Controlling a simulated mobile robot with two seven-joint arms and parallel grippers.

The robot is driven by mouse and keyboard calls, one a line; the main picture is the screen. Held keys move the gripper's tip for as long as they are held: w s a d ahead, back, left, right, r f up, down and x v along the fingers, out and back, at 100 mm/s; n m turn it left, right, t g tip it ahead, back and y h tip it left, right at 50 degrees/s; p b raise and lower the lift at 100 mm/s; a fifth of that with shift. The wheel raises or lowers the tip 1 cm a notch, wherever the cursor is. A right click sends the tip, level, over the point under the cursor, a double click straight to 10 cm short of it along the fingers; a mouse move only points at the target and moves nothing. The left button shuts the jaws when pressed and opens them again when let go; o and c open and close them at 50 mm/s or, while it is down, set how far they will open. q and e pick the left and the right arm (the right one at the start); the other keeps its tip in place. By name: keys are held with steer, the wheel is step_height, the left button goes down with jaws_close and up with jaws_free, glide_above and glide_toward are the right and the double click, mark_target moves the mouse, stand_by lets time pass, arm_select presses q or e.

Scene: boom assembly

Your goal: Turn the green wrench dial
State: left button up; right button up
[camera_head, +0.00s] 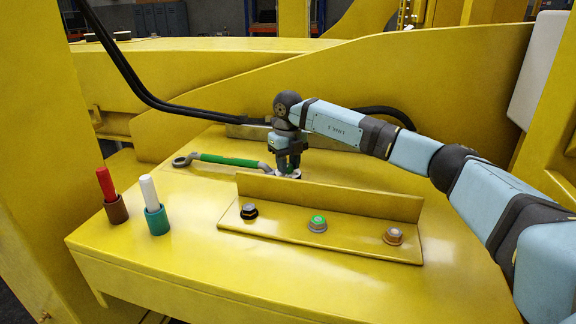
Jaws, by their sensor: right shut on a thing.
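The green wrench (228,160) lies flat on the yellow table top, behind the angled bracket. Its grey ring end points left and its other end runs right, to my right gripper. My right gripper (288,172) points down at that right end, with its fingers shut on the wrench's dial end. The fingers hide most of the dial, and only small pale parts show below them. My left gripper is not in view.
A yellow angled bracket (330,195) with black, green and orange-brown bolts stands in front of the gripper. A red marker-like stick (105,184) and a white one (149,190) stand in holders at left. Black hoses (150,95) and a yellow boom wall rise behind.

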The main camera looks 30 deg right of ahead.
steer(key=n, duration=0.5)
steer(key=shift+b, duration=0.35)
steer(key=shift+n, duration=0.3)
steer(key=o, duration=0.9)
step_height(320, 180, up, 14)
steer(key=shift+f+b, duration=0.1)
steer(key=shift+b, duration=0.9)
steer(key=shift+f, duration=0.1)
